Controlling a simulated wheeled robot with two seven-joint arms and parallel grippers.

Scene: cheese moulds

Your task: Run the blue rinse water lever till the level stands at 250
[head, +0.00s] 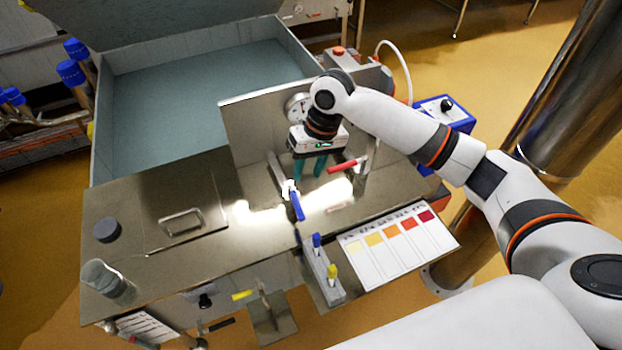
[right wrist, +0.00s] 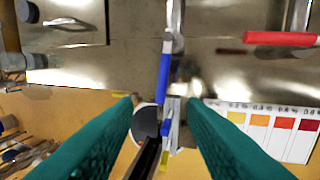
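The blue lever (head: 297,205) sticks out toward the front from a metal tap fitting on the steel bench; it also shows in the right wrist view (right wrist: 163,73). My right gripper (head: 309,174) has teal fingers pointing down, just behind the blue lever and to the left of the red lever (head: 342,167). In the right wrist view its fingers (right wrist: 164,103) stand wide apart with nothing held between them. The blue lever appears in line with the gap, apart from both fingers. A clear beaker (head: 104,279) stands at the bench's front left; its level is unreadable. My left gripper is out of view.
An upright steel panel with a round gauge (head: 298,107) stands behind the taps. A rack with blue and yellow tubes (head: 322,275) and a colour chart (head: 398,247) lie at the front right. A dark puck (head: 107,230) and a handled lid (head: 181,222) are at left.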

